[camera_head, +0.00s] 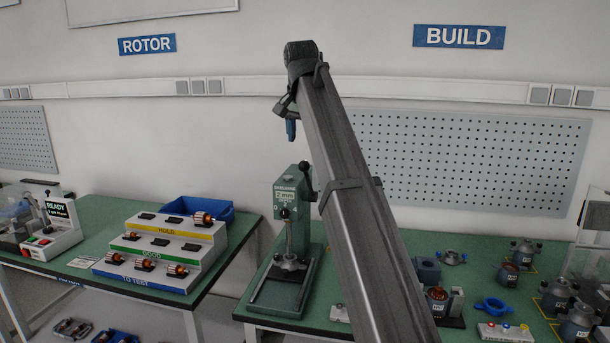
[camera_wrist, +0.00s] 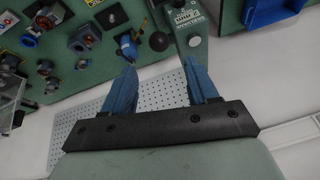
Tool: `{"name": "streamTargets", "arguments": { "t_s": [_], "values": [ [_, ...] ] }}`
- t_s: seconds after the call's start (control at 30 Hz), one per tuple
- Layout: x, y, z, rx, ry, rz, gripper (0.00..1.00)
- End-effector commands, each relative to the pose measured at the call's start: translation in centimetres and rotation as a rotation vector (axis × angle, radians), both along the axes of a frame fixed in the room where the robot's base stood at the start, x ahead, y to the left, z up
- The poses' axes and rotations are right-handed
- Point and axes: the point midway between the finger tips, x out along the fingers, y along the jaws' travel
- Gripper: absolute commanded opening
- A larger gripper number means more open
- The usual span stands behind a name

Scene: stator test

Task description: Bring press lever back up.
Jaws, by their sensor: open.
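The green press (camera_head: 286,196) stands on the bench in the head view, its ram column over a dark base plate. Its dark lever (camera_head: 308,182) is on the right side of the press head, with a black ball knob (camera_head: 304,167) at the upper end. My gripper (camera_head: 291,130) is above the press head, fingers pointing down, apart from the lever. In the wrist view my gripper (camera_wrist: 158,63) is open and empty. The black knob (camera_wrist: 158,41) shows beyond the gap between the blue fingertips, with the press head (camera_wrist: 188,18) to its right. My arm covers the area right of the lever.
Several motor housings (camera_head: 557,293) and a blue ring part (camera_head: 490,306) stand on the bench to the right. A stepped rotor rack (camera_head: 163,250) and a blue bin (camera_head: 205,207) are on the left bench. The pegboard wall (camera_head: 470,165) is behind.

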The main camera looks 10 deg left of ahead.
Motion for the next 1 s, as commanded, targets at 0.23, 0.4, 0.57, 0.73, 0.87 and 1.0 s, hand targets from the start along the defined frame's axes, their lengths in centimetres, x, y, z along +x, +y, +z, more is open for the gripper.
{"name": "streamTargets", "arguments": {
  "t_s": [0.23, 0.4, 0.57, 0.73, 0.87, 1.0],
  "values": [
    [1.0, 0.1, -2.5, -0.001, 0.001, 0.0, 0.58],
    [2.2, 0.2, -5.3, -0.002, 0.001, -0.001, 0.58],
    [3.3, 0.4, -7.8, 0.0, 0.001, -0.001, 0.58],
    [4.3, 0.6, -10.2, 0.0, 0.001, -0.001, 0.58],
    [4.9, 0.8, -11.5, -0.001, 0.0, 0.0, 0.58],
    [5.3, 0.8, -12.2, 0.0, 0.0, 0.0, 0.58]
  ]
}}
